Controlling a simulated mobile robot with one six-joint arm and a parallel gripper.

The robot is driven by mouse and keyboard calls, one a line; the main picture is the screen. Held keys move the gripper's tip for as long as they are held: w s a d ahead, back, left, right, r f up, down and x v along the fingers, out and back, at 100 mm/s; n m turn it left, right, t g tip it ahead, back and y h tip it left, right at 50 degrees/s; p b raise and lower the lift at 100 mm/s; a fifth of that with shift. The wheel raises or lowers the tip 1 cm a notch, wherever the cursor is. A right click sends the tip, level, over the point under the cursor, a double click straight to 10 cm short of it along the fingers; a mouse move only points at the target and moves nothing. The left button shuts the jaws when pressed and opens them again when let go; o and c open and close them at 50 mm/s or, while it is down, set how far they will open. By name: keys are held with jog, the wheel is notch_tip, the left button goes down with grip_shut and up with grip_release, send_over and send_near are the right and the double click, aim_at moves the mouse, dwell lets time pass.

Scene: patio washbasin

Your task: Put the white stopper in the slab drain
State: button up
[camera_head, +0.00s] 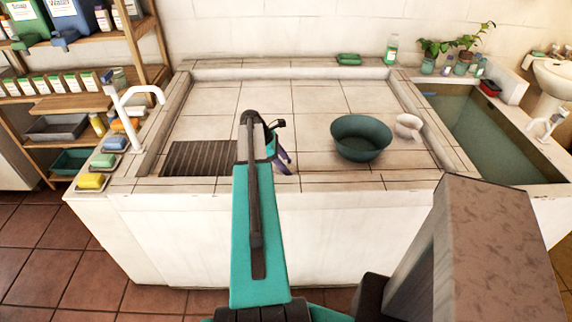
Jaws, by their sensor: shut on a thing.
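My gripper (283,160) is over the front middle of the tiled slab (309,100), pointing down, partly hidden by my own teal arm. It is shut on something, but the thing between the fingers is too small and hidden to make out. I cannot pick out the white stopper anywhere for certain. A dark slatted grate (200,158) lies in the slab's front left corner, left of my gripper. I see no round drain opening; the part of the slab behind my arm is hidden.
A dark green bowl (361,138) and a white cup-like vessel (408,126) stand right of my gripper. A raised rim (300,186) edges the slab. A white tap (131,112) stands at the left, a water-filled basin (490,130) at the right. The slab's back middle is clear.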

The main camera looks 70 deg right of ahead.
jog(key=shift+f, duration=0.2)
jog(key=shift+r+p, duration=0.85)
jog(key=shift+p, duration=0.05)
dwell(1.1)
jog(key=shift+f, duration=0.85)
dwell(0.9)
jog(key=o, duration=0.8)
jog(key=shift+o, duration=0.2)
jog(key=p+v, duration=0.6)
jog(key=v, duration=0.5)
dwell(0.6)
dwell(0.8)
